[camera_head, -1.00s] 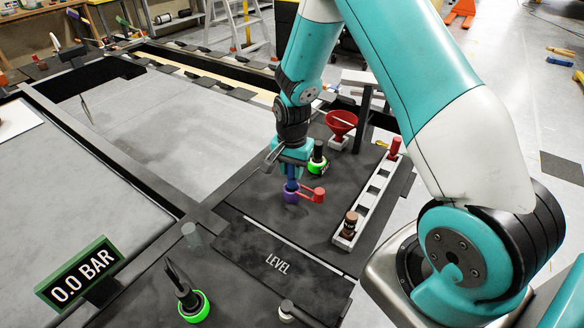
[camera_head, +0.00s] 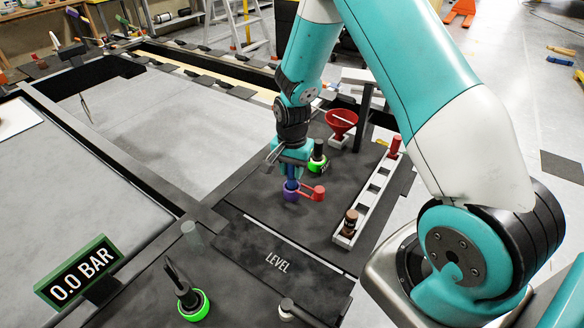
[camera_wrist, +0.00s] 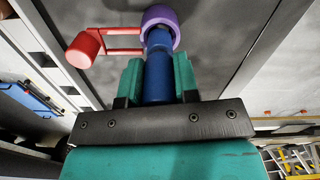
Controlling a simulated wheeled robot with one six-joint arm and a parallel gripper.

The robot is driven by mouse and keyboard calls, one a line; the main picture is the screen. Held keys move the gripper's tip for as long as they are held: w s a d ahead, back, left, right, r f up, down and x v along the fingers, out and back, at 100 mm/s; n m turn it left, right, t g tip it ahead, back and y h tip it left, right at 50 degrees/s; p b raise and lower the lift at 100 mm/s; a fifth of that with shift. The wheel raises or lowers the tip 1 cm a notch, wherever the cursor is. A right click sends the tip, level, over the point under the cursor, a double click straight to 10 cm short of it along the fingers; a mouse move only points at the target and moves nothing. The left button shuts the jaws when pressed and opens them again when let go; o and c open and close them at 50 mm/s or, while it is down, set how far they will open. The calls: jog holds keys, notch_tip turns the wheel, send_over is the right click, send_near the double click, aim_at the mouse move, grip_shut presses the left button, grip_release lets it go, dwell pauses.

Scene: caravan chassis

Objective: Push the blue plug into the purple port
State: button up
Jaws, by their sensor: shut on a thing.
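The blue plug (camera_wrist: 158,78) is held between the two teal fingers of my gripper (camera_wrist: 159,72) in the wrist view. Its narrower far end meets the purple port (camera_wrist: 160,14) and appears to enter the ring; how deep it sits cannot be told. In the head view the plug (camera_head: 290,184) stands upright below my gripper (camera_head: 291,172), directly over the purple port (camera_head: 290,196). A red lever (camera_head: 314,194) joins the port's side and points right; it also shows in the wrist view (camera_wrist: 88,48).
A pale rack (camera_head: 368,203) with red and brown plugs lies to the right. A display (camera_head: 79,275) reads 0.0 BAR.

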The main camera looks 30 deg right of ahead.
jog(key=shift+f+b, duration=0.9)
jog(key=shift+f, duration=0.5)
jog(key=o, duration=1)
notch_tip(320, 180, up, 17)
jog(key=shift+r+b, duration=0.2)
jog(key=shift+b, duration=0.3)
